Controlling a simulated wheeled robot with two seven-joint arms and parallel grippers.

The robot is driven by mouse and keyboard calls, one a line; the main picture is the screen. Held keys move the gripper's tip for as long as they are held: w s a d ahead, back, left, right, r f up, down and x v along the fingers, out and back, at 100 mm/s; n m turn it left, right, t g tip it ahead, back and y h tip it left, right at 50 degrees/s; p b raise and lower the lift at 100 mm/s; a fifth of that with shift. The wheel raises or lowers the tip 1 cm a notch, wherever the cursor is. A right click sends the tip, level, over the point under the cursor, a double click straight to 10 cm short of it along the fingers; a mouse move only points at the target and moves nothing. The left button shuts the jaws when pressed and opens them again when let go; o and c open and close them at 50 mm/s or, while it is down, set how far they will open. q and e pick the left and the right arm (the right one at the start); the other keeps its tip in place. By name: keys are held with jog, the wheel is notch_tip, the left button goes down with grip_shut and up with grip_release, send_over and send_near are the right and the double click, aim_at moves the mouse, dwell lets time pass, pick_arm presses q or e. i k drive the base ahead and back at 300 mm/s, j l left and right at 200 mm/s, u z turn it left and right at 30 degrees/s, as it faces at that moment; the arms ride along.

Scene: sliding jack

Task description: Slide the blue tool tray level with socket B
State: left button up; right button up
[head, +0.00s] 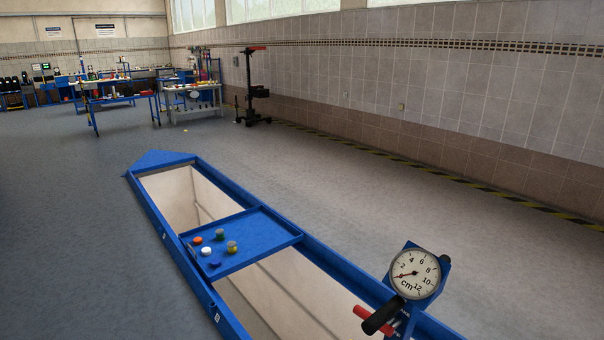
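The blue tool tray (265,233) spans a long blue-framed pit (150,212), resting across its two side rails around the middle of the visible length. Several small round items in orange, white, blue and olive sit on its left half. Two small white labels show on the left rail, one (164,234) just left of the tray and one (217,317) nearer to me; their letters are too small to read, so I cannot tell which is socket B. Neither of my grippers is in view.
A dial gauge (416,274) marked in cm stands at the near right rail, with a black and red handle (381,316) beside it. The pit is open before and beyond the tray. Workbenches (125,95) and a black stand (254,90) are far off; the floor between is mostly clear.

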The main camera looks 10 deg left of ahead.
aim_at(259, 233)
jog(key=i+j+z, duration=0.1)
jog(key=j, duration=0.3)
jog(key=i+j, duration=0.25)
jog(key=j, duration=0.15)
jog(key=i+j+z, duration=0.15)
jog(key=j, duration=0.3)
jog(key=i+j+z, duration=0.1)
jog(key=j, duration=0.3)
jog(key=i+j+z, duration=0.1)
jog(key=i+j, duration=0.15)
jog(key=j, duration=0.2)
jog(key=i+j, duration=0.1)
jog(key=j, duration=0.4)
jog(key=i+j+z, duration=0.15)
jog(key=j, duration=0.3)
